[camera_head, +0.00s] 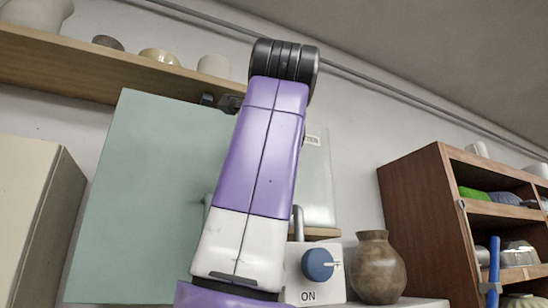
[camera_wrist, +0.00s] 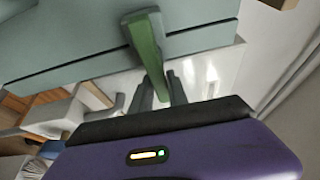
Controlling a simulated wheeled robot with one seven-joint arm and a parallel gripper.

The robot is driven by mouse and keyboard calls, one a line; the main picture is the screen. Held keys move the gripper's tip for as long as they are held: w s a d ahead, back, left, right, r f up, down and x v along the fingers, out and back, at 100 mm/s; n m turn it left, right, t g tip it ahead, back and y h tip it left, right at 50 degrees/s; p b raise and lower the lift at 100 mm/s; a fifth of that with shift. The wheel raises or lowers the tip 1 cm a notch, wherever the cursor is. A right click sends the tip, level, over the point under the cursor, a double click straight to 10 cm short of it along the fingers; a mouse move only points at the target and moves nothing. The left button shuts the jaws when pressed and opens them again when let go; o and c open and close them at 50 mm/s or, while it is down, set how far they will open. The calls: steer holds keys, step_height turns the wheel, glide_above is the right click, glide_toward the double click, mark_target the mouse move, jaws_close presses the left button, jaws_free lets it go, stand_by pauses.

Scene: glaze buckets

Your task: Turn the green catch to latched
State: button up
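The green catch (camera_wrist: 147,42) is a long green bar in the wrist view, lying across the edge of a pale green panel (camera_wrist: 70,40). Its lower end reaches down between the two grey fingers of my gripper (camera_wrist: 161,88). The fingers stand apart, one on each side of that end; I cannot tell whether either touches it. In the head view the panel (camera_head: 140,190) stands upright behind my purple and white arm. My arm hides the catch and my gripper there.
A white box with a blue knob (camera_head: 317,264) marked ON stands right of my arm, beside a brown vase (camera_head: 376,268). A wooden shelf unit (camera_head: 420,200) is at the right. A wall shelf (camera_head: 90,68) holds pots above. A pale cabinet (camera_head: 30,220) is at the left.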

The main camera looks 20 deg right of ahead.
steer(key=shift+o, duration=0.2)
steer(key=shift+s, duration=0.1)
steer(key=b+v, duration=0.3)
steer(key=v, duration=0.4)
steer(key=shift+s, duration=0.3)
steer(key=shift+a, duration=0.1)
